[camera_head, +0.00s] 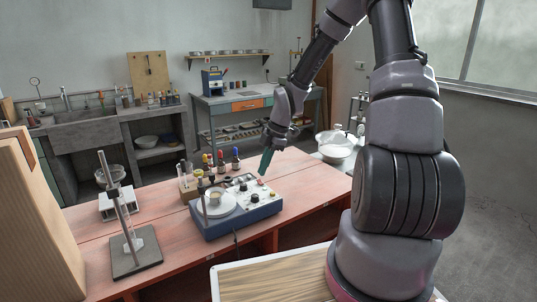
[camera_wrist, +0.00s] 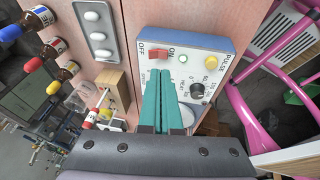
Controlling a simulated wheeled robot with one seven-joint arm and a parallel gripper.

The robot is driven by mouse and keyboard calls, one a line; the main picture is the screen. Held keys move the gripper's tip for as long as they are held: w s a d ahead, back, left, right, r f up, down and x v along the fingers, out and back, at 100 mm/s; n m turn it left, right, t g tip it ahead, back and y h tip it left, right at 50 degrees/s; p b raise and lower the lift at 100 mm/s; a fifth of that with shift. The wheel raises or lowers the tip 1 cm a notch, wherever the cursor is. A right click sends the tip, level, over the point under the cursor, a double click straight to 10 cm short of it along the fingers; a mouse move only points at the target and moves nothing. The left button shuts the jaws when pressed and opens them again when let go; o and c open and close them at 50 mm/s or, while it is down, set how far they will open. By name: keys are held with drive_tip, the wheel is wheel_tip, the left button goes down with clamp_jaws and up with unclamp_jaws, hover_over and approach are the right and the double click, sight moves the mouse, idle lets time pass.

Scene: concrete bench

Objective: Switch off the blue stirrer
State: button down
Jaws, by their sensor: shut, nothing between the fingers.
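The blue stirrer (camera_head: 238,225) sits on the red wooden bench, with a white control panel on top and a round white plate (camera_head: 226,209) at its left end. A red switch (camera_wrist: 160,55) lies between those labels, beside a small pale green lamp (camera_wrist: 183,58). My gripper (camera_head: 263,172) is above the panel's right end. Its teal fingers (camera_wrist: 165,73) are shut and empty, tips close to the switch; contact cannot be told.
Small bottles with coloured caps (camera_head: 221,162) and a wooden rack (camera_head: 188,187) stand behind the stirrer. A metal stand (camera_head: 136,258) is at the left front. Pink metal tubing (camera_wrist: 243,100) is beyond the bench edge.

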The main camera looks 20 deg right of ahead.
sight(259, 181)
drive_tip(key=shift+w+a+f, duration=0.1)
drive_tip(key=shift+w+f, duration=0.25)
drive_tip(key=shift+f, duration=0.3)
drive_tip(key=shift+w+a+f, duration=0.1)
drive_tip(key=shift+w+f, duration=0.2)
drive_tip(key=shift+f, duration=0.35)
drive_tip(key=shift+w+f+g, duration=0.15)
drive_tip(key=shift+w+g, duration=0.05)
drive_tip(key=shift+g, duration=0.1)
drive_tip(key=shift+w+a+f, duration=0.1)
drive_tip(key=shift+w+f+g, duration=0.1)
drive_tip(key=shift+g, duration=0.3)
drive_tip(key=shift+w+g+h, duration=0.1)
drive_tip(key=shift+g+h, duration=0.2)
drive_tip(key=shift+g, duration=0.1)
drive_tip(key=shift+s+f, duration=0.1)
drive_tip(key=shift+s, duration=0.1)
